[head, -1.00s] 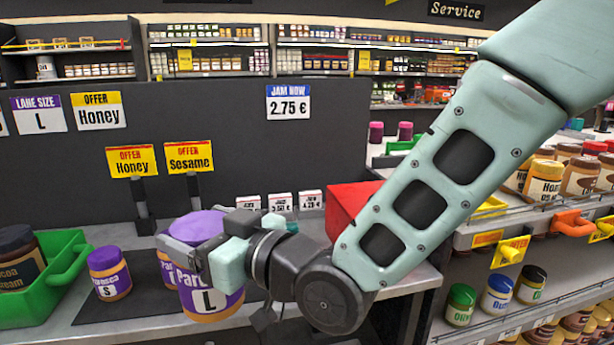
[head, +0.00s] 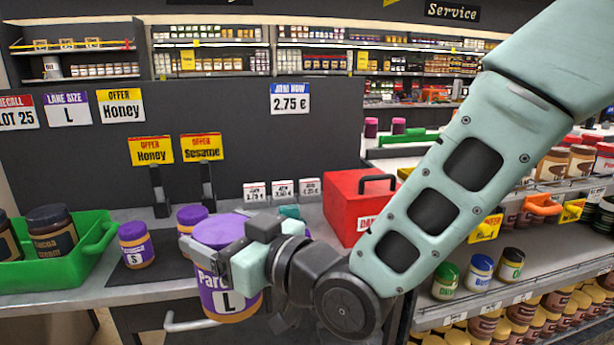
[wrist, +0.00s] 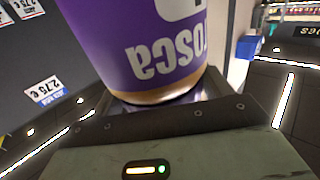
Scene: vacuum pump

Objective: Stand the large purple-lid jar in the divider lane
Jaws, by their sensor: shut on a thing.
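The large purple-lid jar (head: 221,268) has a purple label marked L. My gripper (head: 222,258) is shut on it and holds it upright at the front of the counter in the head view. The jar's label also fills the upper middle of the wrist view (wrist: 140,45), where the lettering appears upside down. Two smaller purple-lid jars stand behind and to the left: one marked S (head: 137,246) and another (head: 192,217) partly hidden behind the held jar.
A green crate (head: 95,245) with brown-lid jars stands at the left. A red box (head: 345,205) with a black handle stands on the counter right of my gripper. Sign holders (head: 160,195) rise behind the dark mat (head: 165,268). Shelves with jars (head: 480,282) fill the right side.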

